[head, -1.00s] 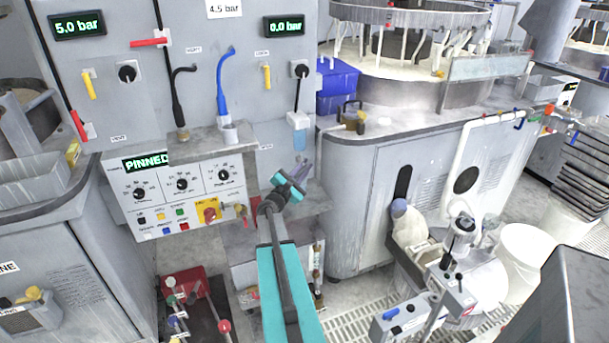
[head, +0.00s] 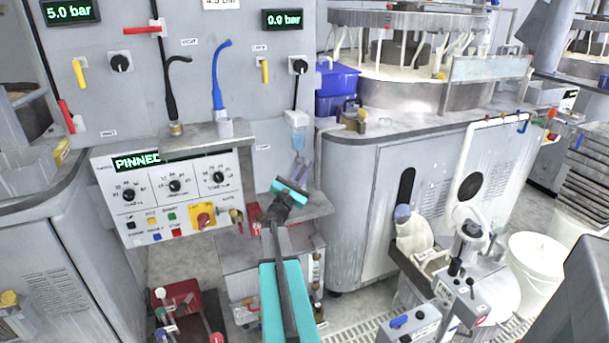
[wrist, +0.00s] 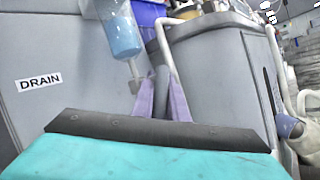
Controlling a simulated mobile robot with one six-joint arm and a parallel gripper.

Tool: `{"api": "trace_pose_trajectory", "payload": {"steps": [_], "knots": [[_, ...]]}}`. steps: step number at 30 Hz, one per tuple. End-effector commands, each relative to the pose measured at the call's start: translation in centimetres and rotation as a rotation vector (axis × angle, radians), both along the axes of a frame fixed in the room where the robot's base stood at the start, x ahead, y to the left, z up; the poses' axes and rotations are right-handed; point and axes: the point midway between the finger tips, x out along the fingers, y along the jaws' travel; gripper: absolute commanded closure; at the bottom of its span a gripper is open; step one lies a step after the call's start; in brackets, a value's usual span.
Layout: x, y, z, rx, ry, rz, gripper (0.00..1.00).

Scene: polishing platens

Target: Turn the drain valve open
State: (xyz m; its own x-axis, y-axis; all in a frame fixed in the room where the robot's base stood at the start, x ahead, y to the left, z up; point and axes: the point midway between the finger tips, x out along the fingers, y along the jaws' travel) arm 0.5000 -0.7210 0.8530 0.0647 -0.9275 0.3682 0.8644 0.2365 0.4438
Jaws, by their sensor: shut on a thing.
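The drain valve (wrist: 136,84) is a small pale stem with a cross piece under a clear bowl of blue liquid (wrist: 121,36). The bowl also shows in the head view (head: 298,137), below a black hose on the grey panel. A DRAIN label (wrist: 39,82) is on the panel left of it. My gripper (head: 301,170) is teal with purple fingers and points up at the bowl's underside. In the wrist view its fingers (wrist: 160,80) are close together around something grey at the valve. The exact contact is partly hidden.
A rounded grey cabinet (head: 350,220) stands to the right. A white bucket (head: 537,258) is on the floor at right.

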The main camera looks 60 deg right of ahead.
Motion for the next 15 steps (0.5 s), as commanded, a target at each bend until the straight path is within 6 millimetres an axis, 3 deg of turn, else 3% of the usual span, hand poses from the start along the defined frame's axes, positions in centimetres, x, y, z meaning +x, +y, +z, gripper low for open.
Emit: {"api": "trace_pose_trajectory", "payload": {"steps": [15], "knots": [[-0.21, -0.04, -0.08, -0.039, 0.028, -0.003, 1.00]]}}
